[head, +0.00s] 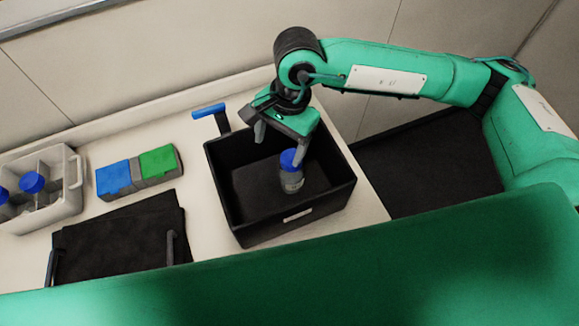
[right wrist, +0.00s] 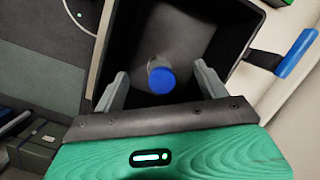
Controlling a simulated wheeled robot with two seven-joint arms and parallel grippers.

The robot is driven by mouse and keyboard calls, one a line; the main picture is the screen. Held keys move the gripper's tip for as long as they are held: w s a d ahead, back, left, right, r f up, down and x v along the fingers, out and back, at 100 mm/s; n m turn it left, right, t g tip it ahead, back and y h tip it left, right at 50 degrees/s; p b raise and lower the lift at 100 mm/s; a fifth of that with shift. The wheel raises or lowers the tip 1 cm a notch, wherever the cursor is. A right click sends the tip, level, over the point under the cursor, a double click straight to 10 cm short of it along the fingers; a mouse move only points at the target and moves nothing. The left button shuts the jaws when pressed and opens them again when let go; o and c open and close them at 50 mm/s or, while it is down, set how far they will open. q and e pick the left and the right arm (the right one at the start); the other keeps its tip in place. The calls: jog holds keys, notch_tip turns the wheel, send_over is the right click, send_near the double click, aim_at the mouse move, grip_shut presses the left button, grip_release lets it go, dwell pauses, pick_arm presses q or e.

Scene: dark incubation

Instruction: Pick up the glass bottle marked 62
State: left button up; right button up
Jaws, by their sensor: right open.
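A glass bottle (head: 291,180) with a blue cap stands upright inside a black open box (head: 264,234). Its label is too small to read, so I cannot tell whether it is marked 62. In the right wrist view the bottle's blue cap (right wrist: 161,80) shows between my fingers, with the box wall (right wrist: 248,22) around it. My right gripper (head: 279,146) is over the box, above the bottle. In the right wrist view my right gripper (right wrist: 160,88) is open, one finger on each side of the cap, not visibly touching it. My left gripper is not in view.
A grey-white rack (head: 68,203) with blue-capped bottles stands at the far left. A blue and green block pair (head: 138,171) and black sheets (head: 120,240) lie between it and the box. A blue-handled item (head: 208,111) is behind the box. Box walls surround the bottle.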

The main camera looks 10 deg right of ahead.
aim_at(291, 158)
jog(key=w+d+t+h, duration=0.1)
jog(key=w+d+h, duration=0.1)
jog(key=w+d, duration=0.15)
jog(key=f+p, duration=0.1)
jog(key=f, duration=0.1)
jog(key=f+p, duration=0.1)
jog(key=f, duration=0.5)
jog(key=shift+s+d+p, duration=0.15)
jog(key=shift+d+p, duration=0.2)
jog(key=shift+p, duration=0.05)
jog(key=shift+a+f+p, duration=0.2)
jog(key=shift+f+p, duration=0.1)
jog(key=shift+p, duration=0.1)
jog(key=f+p, duration=0.1)
jog(key=f, duration=0.1)
jog(key=f+p, duration=0.1)
jog(key=f, duration=0.1)
jog(key=shift+s+a+p, duration=0.25)
jog(key=shift+a+p, duration=0.05)
jog(key=shift+a, duration=0.05)
jog(key=shift+f, duration=0.35)
jog(key=shift+c, duration=0.4)
